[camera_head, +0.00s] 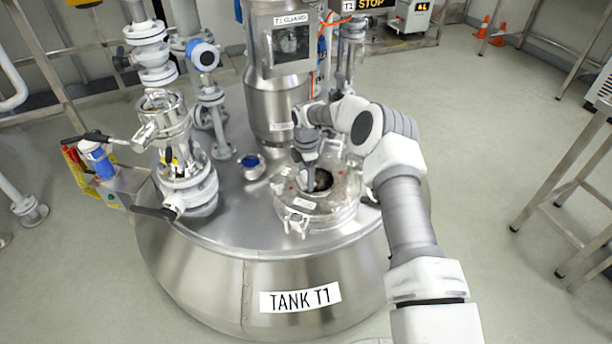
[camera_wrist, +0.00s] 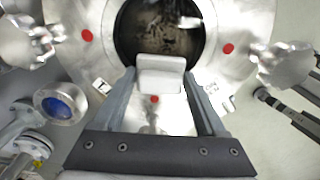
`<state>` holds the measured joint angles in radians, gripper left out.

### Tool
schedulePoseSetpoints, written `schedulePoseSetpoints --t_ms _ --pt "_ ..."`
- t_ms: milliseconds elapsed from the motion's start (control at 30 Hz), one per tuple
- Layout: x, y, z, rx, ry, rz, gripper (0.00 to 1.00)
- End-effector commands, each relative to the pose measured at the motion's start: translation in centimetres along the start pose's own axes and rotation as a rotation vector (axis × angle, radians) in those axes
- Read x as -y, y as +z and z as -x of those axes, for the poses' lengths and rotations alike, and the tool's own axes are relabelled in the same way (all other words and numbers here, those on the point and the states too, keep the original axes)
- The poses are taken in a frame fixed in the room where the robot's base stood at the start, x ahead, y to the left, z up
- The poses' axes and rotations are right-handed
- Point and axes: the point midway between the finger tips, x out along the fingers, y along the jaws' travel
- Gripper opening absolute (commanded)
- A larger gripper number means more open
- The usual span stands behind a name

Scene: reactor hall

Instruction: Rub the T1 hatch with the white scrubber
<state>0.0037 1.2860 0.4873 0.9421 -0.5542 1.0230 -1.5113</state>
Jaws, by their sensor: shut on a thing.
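The T1 hatch (camera_head: 318,207) is a round metal ring with clamps on top of the tank labelled TANK T1 (camera_head: 300,297). In the wrist view its flange (camera_wrist: 85,60) has red dots, and its round dark opening shows brown stains inside. My gripper (camera_head: 312,186) is over the hatch, at the left of the opening. In the wrist view my gripper (camera_wrist: 162,78) is shut on the white scrubber (camera_wrist: 160,72), a block between the fingertips at the near rim of the opening. I cannot tell whether the scrubber touches metal. In the head view the scrubber is not clearly visible.
A tall metal column labelled T1 GUARD (camera_head: 290,45) stands behind the hatch. A blue-topped fitting (camera_head: 251,165) is left of it, beside a valve stack (camera_head: 185,175). Hatch clamps (camera_wrist: 285,62) stick up at the sides. A metal-legged table (camera_head: 570,180) stands at right.

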Motion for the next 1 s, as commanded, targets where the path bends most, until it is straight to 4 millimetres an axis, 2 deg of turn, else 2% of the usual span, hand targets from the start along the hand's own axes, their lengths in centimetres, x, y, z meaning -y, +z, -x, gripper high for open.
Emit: schedulePoseSetpoints --t_ms 333,700,1000 --pt "0.0 0.4 -0.3 0.000 0.001 -0.001 0.29" --pt "0.0 3.4 -0.2 0.001 0.001 -0.001 0.29" --pt "0.0 4.6 -0.3 0.000 0.000 -0.001 0.29"
